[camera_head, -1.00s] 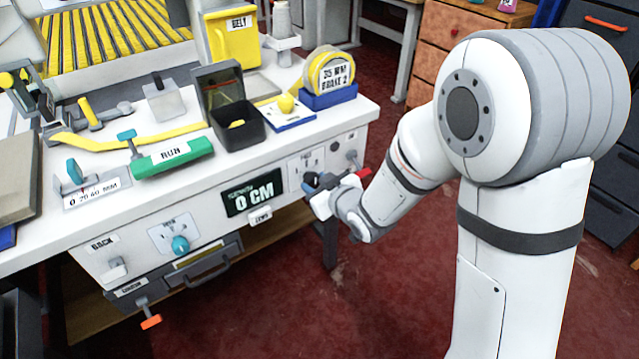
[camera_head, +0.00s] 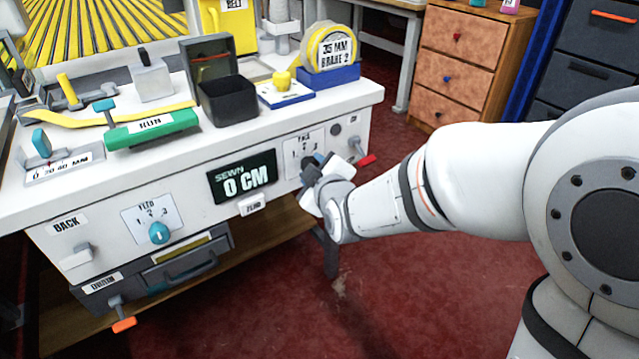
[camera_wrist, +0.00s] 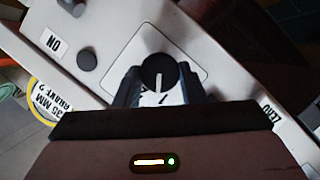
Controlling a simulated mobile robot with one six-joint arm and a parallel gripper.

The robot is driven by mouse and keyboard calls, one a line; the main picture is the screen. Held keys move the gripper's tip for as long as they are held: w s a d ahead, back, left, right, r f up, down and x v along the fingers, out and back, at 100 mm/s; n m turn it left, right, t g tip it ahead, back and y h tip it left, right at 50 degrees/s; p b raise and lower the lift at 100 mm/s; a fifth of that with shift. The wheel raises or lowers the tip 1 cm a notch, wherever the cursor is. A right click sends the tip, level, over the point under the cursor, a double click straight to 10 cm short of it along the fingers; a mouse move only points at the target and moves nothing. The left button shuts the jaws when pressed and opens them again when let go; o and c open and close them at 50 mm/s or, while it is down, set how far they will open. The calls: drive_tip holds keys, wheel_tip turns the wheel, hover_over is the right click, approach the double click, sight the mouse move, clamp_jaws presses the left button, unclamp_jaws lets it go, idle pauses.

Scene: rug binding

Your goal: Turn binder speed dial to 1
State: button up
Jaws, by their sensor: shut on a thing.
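The speed dial is a black round knob (camera_wrist: 158,72) with a white pointer line, on a white numbered plate (camera_head: 292,160) on the bench's front panel. In the wrist view my gripper (camera_wrist: 160,88) has one dark finger on either side of the knob and is shut on it. The pointer line faces down in that view, toward a numeral partly hidden by the gripper; I cannot read it surely. In the head view my gripper (camera_head: 314,165) covers most of the knob.
A teal knob (camera_head: 158,232) on another numbered plate is farther left. A red-handled lever (camera_head: 366,160) and a round dark button (camera_wrist: 87,60) are close beside my gripper. Red floor is clear in front.

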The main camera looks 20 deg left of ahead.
drive_tip(key=shift+a+n+t+b, duration=0.2)
drive_tip(key=shift+n+t+b, duration=0.2)
drive_tip(key=shift+n+b, duration=0.25)
drive_tip(key=shift+r, duration=0.1)
drive_tip(key=o, duration=1)
drive_tip(key=shift+d, duration=0.1)
drive_tip(key=p+v, duration=0.2)
drive_tip(key=v, duration=0.5)
drive_tip(key=shift+s+d, duration=0.15)
drive_tip(key=shift+s, duration=0.25)
drive_tip(key=shift+p, duration=0.3)
